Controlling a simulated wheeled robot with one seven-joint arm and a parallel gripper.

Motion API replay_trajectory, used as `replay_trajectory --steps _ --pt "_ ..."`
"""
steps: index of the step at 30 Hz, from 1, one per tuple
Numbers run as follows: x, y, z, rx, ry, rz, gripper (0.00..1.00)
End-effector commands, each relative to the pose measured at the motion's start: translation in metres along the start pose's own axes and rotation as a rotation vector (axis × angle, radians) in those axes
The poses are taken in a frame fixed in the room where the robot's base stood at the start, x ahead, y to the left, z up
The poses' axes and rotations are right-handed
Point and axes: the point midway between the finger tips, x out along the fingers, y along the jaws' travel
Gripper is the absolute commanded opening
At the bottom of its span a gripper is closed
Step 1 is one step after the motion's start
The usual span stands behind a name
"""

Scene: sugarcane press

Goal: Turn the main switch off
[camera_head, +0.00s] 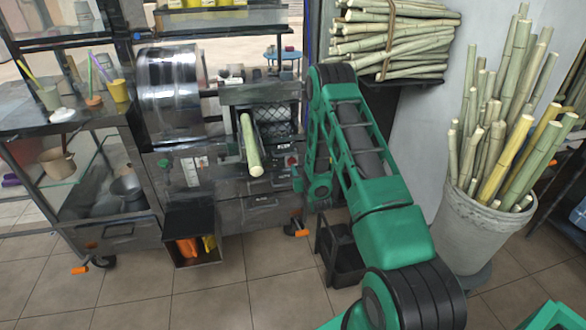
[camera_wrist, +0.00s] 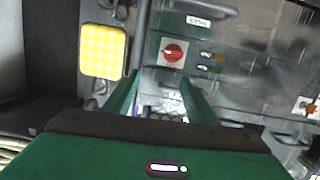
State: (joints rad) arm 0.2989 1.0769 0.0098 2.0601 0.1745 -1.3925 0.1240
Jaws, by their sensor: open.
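A red rotary knob, seemingly the main switch (camera_wrist: 172,53), sits on a pale square plate on the metal panel in the wrist view. In the head view a small red knob on a pale plate (camera_head: 291,160) shows on the press front, just left of my arm. My gripper (camera_wrist: 160,80) is open and empty, its two green fingers pointing at the panel. The knob lies just beyond the fingertips, slightly right of the middle of the gap; contact is not visible. Which way the knob is turned is too small to tell. The fingers are hidden in the head view.
A cane stalk (camera_head: 250,146) sticks out of the press left of the switch. A yellow lit panel (camera_wrist: 103,52) is left of the fingers. A dark bin (camera_head: 344,256) stands under my arm, and a bucket of canes (camera_head: 462,232) at right. Floor in front is clear.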

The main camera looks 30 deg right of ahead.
Motion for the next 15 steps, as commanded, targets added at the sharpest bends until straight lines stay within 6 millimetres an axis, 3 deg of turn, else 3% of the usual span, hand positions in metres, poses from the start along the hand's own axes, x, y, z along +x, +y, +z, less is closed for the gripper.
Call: replay_trajectory --steps 1,6,15 --pt "-0.002 -0.004 0.016 0.008 0.027 -0.008 0.52" --pt "-0.009 -0.015 0.041 0.032 0.129 -0.03 0.52" --pt "-0.008 -0.021 0.05 0.045 0.188 -0.041 0.52"
